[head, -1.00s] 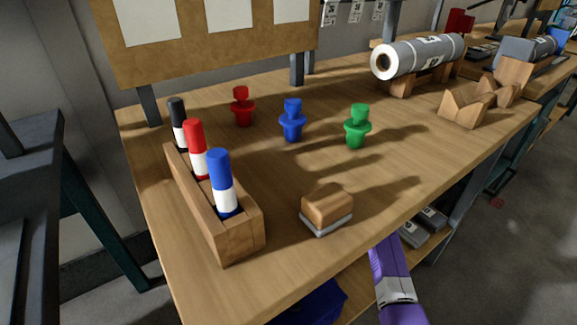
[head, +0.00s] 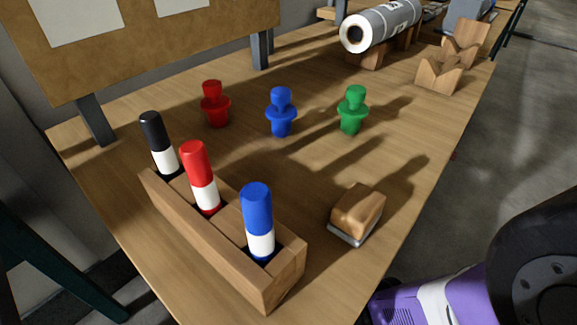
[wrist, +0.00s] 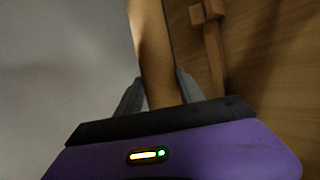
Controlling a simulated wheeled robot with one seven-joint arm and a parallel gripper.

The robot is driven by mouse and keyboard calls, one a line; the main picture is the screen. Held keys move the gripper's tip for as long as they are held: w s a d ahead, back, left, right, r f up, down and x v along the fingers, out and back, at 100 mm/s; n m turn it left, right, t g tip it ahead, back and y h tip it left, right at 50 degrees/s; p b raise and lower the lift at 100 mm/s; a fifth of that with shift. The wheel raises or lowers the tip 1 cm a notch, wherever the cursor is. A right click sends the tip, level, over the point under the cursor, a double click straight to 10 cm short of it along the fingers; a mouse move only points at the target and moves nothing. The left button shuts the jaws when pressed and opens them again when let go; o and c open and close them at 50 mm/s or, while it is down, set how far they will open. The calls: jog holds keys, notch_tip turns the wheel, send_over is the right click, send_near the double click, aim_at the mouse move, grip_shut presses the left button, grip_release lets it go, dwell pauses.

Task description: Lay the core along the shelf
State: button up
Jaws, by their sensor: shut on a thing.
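The core (wrist: 153,62) is a long brown tube in the wrist view, running up from my gripper and out of the top edge. My gripper (wrist: 157,88) is shut on it, with one grey finger on each side. The tube's far end is out of view. In the head view my gripper and the core do not show; only part of my purple and black arm appears at the bottom right. I cannot make out the shelf in the present frames.
On the wooden table (head: 330,275) stand a marker rack (head: 190,232), red (head: 215,105), blue (head: 281,112) and green (head: 352,110) pegs and a wooden eraser (head: 357,212). Behind are a grey roll (head: 383,26) on supports and notched wooden blocks (head: 437,76). Floor is open at right.

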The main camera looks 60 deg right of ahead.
jog(key=shift+f+b, duration=3.8)
jog(key=shift+f, duration=0.9)
jog(key=o, duration=1.5)
jog(key=shift+s, duration=0.1)
jog(key=shift+a, duration=0.1)
jog(key=p+v, duration=0.4)
jog(key=v, duration=0.3)
jog(key=shift+s+a+r, duration=0.15)
jog(key=shift+s+r, duration=0.05)
